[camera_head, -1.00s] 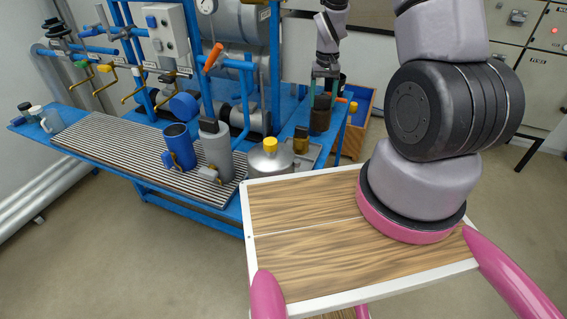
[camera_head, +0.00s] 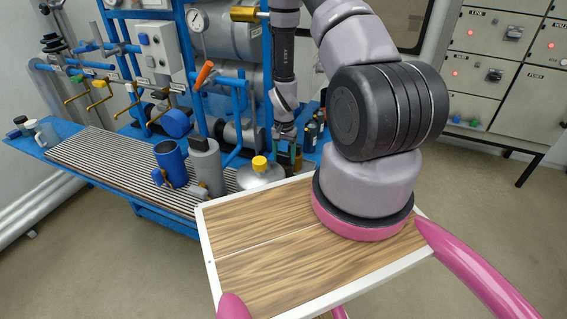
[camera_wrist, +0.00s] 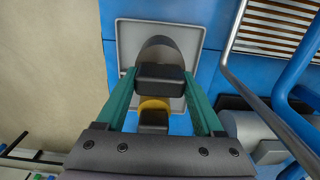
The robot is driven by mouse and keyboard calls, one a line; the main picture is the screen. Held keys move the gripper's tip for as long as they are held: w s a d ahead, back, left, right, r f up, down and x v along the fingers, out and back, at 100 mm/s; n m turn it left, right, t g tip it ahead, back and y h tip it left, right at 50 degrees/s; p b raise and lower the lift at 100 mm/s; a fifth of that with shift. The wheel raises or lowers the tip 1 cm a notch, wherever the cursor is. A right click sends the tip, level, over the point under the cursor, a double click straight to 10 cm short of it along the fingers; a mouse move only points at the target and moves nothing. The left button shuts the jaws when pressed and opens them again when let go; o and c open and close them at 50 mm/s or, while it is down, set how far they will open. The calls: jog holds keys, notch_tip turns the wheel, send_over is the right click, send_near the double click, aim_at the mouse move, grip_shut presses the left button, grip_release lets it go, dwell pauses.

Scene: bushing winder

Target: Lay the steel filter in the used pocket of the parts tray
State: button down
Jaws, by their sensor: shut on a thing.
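My gripper (camera_wrist: 160,88) has its two green fingers on either side of a dark block. The block is the top of a dark grey cylinder that I take for the steel filter (camera_wrist: 160,50). The gripper is shut on it, over the pale grey parts tray (camera_wrist: 129,36). I cannot tell whether the filter touches the tray floor. A yellow part with a black block (camera_wrist: 153,118) is beside it, nearer my palm, partly hidden. In the head view my gripper (camera_head: 286,150) is low behind the wooden top, and the tray is mostly hidden.
A steel pot with a yellow knob (camera_head: 260,170) stands left of my gripper. A grey cylinder (camera_head: 206,165) and a blue mug (camera_head: 170,162) stand further left near the slatted grating (camera_head: 110,165). Blue pipes (camera_wrist: 290,85) rise right of the tray in the wrist view.

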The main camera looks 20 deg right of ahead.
aim_at(284, 162)
jog(key=shift+f, duration=1.45)
jog(key=shift+f, duration=0.1)
grip_release()
notch_tip(284, 162, up, 12)
jog(key=shift+r, duration=0.15)
